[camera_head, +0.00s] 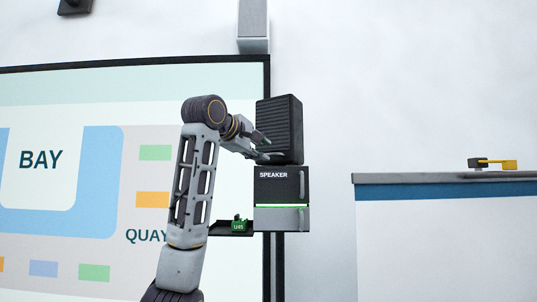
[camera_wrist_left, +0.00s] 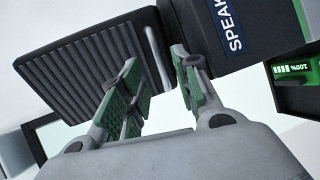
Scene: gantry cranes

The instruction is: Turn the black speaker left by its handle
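The black ribbed speaker (camera_head: 283,125) sits on top of a dark box labelled SPEAKER (camera_head: 272,187). In the left wrist view the speaker (camera_wrist_left: 85,65) fills the upper left, and a slim silver handle (camera_wrist_left: 153,48) runs along its edge. My left gripper (camera_head: 264,147) reaches in from the left in front of the speaker's lower left side. In the wrist view my left gripper (camera_wrist_left: 160,72) is open, with the handle near the gap between its fingertips. I cannot tell whether a finger touches it. My right gripper is in neither view.
A lower grey drawer (camera_head: 276,219) with a handle sits under the SPEAKER box. A small green block (camera_head: 239,225) rests on a dark shelf beside it. A large BAY screen (camera_head: 60,200) stands at left. A grey-topped counter (camera_head: 410,178) at right carries a yellow-black item (camera_head: 495,163).

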